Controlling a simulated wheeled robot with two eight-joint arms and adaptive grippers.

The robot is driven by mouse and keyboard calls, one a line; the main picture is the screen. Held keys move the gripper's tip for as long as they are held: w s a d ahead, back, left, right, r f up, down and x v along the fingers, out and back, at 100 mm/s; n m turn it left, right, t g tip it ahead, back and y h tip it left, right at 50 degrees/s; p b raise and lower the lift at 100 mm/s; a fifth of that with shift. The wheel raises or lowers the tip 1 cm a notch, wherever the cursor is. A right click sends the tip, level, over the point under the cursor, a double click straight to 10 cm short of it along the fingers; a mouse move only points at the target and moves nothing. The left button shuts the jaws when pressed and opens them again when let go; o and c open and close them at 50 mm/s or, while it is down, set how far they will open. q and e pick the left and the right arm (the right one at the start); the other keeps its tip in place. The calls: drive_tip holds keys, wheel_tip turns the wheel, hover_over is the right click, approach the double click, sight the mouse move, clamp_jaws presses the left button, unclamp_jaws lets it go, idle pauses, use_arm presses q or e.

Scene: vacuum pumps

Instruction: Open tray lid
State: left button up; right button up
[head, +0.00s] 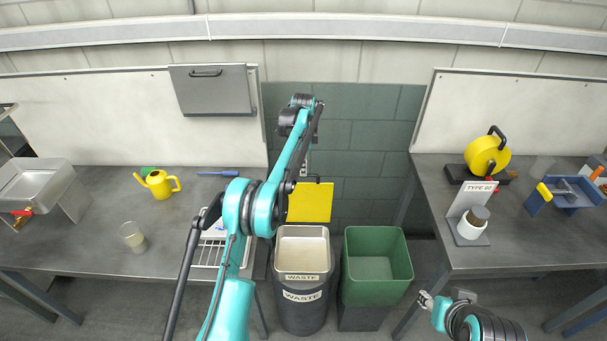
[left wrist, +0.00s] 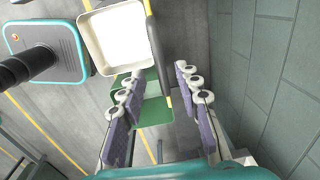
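The cream tray (head: 303,258) sits on top of the dark waste bin and is labelled WASTE. Its yellow lid (head: 310,204) stands raised at the tray's back edge. In the left wrist view the tray (left wrist: 88,42) is open and the lid (left wrist: 155,58) shows nearly edge-on. My left gripper (left wrist: 160,80) is open, with its purple-padded fingers apart and the lid's edge seen between them; contact cannot be told. In the head view the left gripper is small and partly hidden above the lid. My right gripper (head: 427,299) is low at the right, its opening unclear.
The dark waste bin (head: 304,313) and a green bin (head: 350,285) stand between two grey tables. The left table (head: 95,195) holds a yellow watering can (head: 158,184) and a glass (head: 133,237). The right table (head: 520,240) holds a jar on a stand and a yellow reel.

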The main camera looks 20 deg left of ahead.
use_arm(q)
wheel_tip(320, 180, up, 6)
drive_tip(key=shift+s, duration=0.15)
drive_tip(key=shift+r, duration=0.2)
drive_tip(key=s+d+r+n+t+b, duration=0.2)
drive_tip(key=s+r+n+b, duration=0.15)
drive_tip(key=s, duration=0.65)
drive_tip(key=s+d+r+n+t+b, duration=0.25)
drive_tip(key=s+r+n, duration=0.2)
drive_tip(key=s, duration=0.65)
drive_tip(key=s+d+f+n+t+b, duration=0.1)
drive_tip(key=s+f+n, duration=0.2)
drive_tip(key=s+f, duration=0.4)
drive_tip(key=s+d+f+n+t+b, duration=0.1)
drive_tip(key=s+f, duration=0.6)
drive_tip(key=s, duration=0.7)
drive_tip(key=n+b, duration=0.1)
drive_tip(key=n, duration=0.1)
drive_tip(key=shift+d+f+n, duration=0.2)
drive_tip(key=shift+f+n, duration=0.1)
drive_tip(key=shift+n, duration=0.1)
